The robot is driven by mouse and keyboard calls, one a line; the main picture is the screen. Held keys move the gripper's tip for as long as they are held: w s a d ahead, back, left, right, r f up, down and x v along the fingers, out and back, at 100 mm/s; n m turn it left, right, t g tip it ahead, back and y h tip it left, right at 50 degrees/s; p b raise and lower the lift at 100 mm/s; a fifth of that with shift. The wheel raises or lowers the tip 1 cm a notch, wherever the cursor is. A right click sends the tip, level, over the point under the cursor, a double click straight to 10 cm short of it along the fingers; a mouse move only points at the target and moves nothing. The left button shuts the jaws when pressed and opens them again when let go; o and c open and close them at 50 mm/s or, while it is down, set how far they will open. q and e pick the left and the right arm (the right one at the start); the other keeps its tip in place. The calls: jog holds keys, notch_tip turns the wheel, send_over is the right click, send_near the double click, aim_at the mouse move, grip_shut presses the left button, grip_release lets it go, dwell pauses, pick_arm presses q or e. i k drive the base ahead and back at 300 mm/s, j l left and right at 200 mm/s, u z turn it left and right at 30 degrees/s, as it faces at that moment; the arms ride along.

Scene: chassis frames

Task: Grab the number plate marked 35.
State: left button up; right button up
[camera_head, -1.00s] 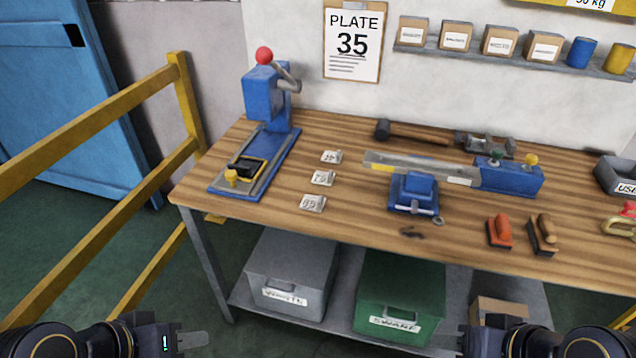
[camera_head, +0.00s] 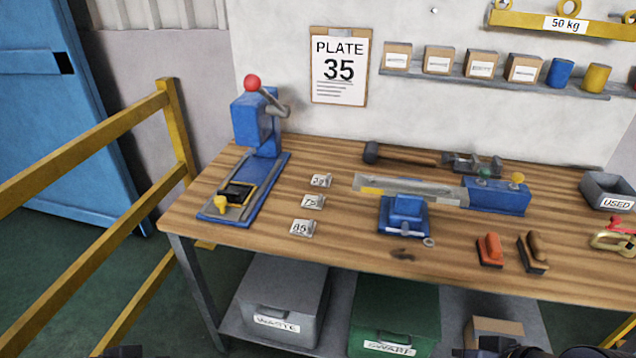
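Three small metal number plates lie in a row on the workbench, right of the blue press. The far plate (camera_head: 320,180) seems to start with a 3, but its second digit is unclear. The middle plate (camera_head: 312,201) seems to start with a 7. The near plate (camera_head: 302,228) seems to start with an 8. A clipboard (camera_head: 338,92) on the wall reads "PLATE 35". Only dark slivers of my arms show at the bottom edge, left and right. The fingers of both grippers are out of view.
The blue press (camera_head: 258,125) stands left of the plates on the wooden workbench (camera_head: 230,262). A blue vise (camera_head: 404,213) and a long flat tool (camera_head: 410,188) are to their right. A yellow railing (camera_head: 80,142) runs at left. Bins sit below.

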aim_at(324, 181)
jog(key=i+j+u, duration=0.1)
jog(key=i+u, duration=0.3)
jog(key=i, duration=0.15)
jog(key=i+u, duration=0.45)
jog(key=i+l, duration=0.05)
jog(key=i, duration=0.05)
